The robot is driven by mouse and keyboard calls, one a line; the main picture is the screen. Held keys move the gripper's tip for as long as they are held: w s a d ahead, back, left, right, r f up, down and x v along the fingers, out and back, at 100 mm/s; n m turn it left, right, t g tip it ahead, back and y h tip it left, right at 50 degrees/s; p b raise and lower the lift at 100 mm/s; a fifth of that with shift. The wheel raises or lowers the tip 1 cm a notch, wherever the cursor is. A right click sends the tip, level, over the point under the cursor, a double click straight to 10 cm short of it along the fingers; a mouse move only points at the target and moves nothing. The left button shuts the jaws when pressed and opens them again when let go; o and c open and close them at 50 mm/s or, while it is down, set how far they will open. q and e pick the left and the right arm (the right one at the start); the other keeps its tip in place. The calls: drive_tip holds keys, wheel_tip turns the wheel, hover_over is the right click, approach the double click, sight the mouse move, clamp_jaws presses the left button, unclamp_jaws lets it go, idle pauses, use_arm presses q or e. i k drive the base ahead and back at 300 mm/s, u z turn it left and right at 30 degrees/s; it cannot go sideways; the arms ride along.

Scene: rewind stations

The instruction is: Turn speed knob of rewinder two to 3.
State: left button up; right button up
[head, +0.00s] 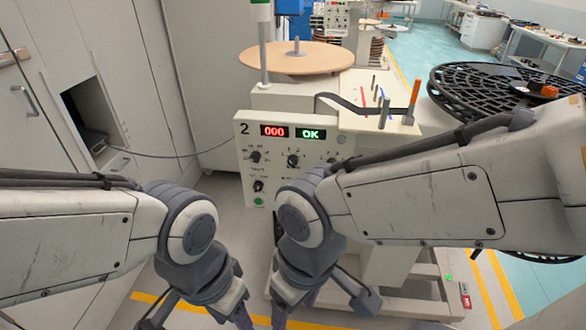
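Rewinder two's white control panel (275,178) faces me in the middle of the head view, marked 2, with a red 000 display (274,131) and a green OK display (311,134). Black knobs show at the upper left (255,157), upper middle (293,160) and lower left (258,186). My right arm hides the panel's lower right. The labels are too small to tell which knob is speed or where it points. My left gripper (198,318) and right gripper (322,312) hang below the panel, apart from it. Both have spread fingers and look empty; their tips are partly cut off.
A round tan disc (297,58) lies on top of the machine. A black spoked reel (505,86) is at the right. An orange-topped post (414,97) stands on the white top plate. Grey cabinets (95,60) line the left. A green button (258,201) sits low on the panel.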

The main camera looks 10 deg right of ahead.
sight(292, 159)
drive_tip(key=z, duration=3)
drive_tip(key=k, duration=0.55)
drive_tip(key=u, duration=2.4)
